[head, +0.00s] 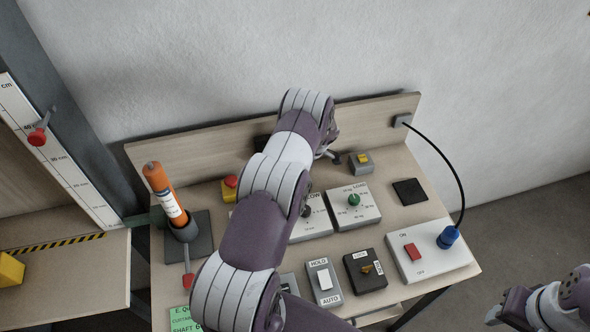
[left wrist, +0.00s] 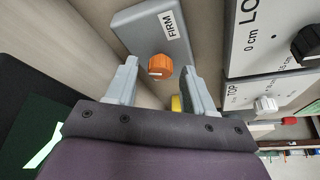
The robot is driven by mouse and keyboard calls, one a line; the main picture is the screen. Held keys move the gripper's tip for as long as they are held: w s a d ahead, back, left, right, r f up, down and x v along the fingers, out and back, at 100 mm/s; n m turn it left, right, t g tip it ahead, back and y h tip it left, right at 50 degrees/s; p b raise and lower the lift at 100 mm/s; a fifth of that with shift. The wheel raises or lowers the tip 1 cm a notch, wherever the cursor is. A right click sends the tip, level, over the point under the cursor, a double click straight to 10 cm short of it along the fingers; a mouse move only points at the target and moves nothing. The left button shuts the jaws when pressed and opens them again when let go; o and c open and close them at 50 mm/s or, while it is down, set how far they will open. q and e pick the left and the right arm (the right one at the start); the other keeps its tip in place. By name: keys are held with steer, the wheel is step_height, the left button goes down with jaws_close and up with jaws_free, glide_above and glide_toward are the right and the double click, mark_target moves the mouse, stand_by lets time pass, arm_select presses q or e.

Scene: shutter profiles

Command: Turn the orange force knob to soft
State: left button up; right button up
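The orange force knob (left wrist: 160,66) sits on a grey box (left wrist: 141,32) in the left wrist view. A white label reading FIRM (left wrist: 168,24) is on this box; no soft label is visible. In the head view my left arm hides this knob and most of the gripper. My right gripper (head: 500,308) is at the lower right, away from the panels.
A panel with a black knob (left wrist: 309,45) lies right of the box in the left wrist view. In the head view, a load panel (head: 370,213), a red rocker switch (head: 412,251) and a grey box with a yellow part (head: 361,168) stand nearby. A wooden backboard (head: 385,115) runs behind.

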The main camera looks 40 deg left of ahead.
arm_select(q)
steer(key=b+v, duration=0.3)
steer(key=v, duration=0.9)
steer(key=shift+r+b, duration=0.3)
steer(key=shift+b, duration=0.05)
steer(key=shift+w+d, duration=0.1)
steer(key=s+m+t, duration=0.3)
steer(key=s+m, duration=0.2)
steer(key=m, duration=0.2)
steer(key=x, duration=0.8)
steer(key=w+b+x, duration=0.1)
steer(key=x, duration=0.3)
steer(key=shift+f, duration=0.2)
steer(key=shift+w+f, duration=0.1)
